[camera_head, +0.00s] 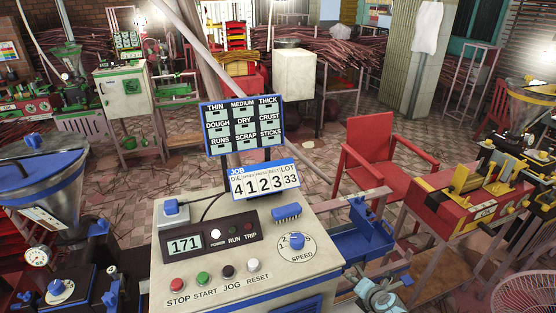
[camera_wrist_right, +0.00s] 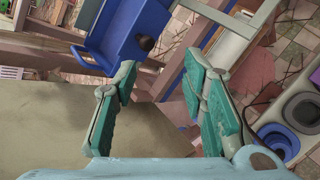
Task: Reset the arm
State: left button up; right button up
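My right gripper (camera_head: 378,292) is at the bottom of the head view, just right of the control console. In the right wrist view its two green-padded fingers (camera_wrist_right: 160,78) are spread apart with nothing between them. The blue trough (camera_head: 362,238) lies just beyond it; in the wrist view the trough (camera_wrist_right: 120,28) is past the fingertips, with a dark round lump at its end. My left gripper is not in the head view.
The beige control console (camera_head: 240,270) carries buttons, a 171 display and a speed dial. A job sign (camera_head: 264,178) and bin board (camera_head: 241,126) stand behind it. A blue-topped hopper (camera_head: 40,175) is left, a red chair (camera_head: 375,155) and red machine (camera_head: 480,200) right.

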jog(key=s+d+f+m+g+h+b, duration=0.1)
jog(key=s+d+f+m+g, duration=0.1)
jog(key=s+f+m, duration=0.75)
jog(key=s+d+f+m+g+h, duration=0.15)
jog(key=s+f+m, duration=0.45)
jog(key=s+m, duration=0.6)
jog(key=s+f+m+g, duration=0.2)
jog(key=s+f+m, duration=0.1)
jog(key=s, duration=1.2)
jog(key=s+a+f+m+g+b, duration=0.1)
jog(key=s+f+m+g, duration=0.2)
jog(key=s, duration=1.3)
notch_tip(320, 180, down, 2)
jog(key=shift+s+a+y, duration=0.15)
jog(key=shift+a+y, duration=0.15)
jog(key=shift+y, duration=0.05)
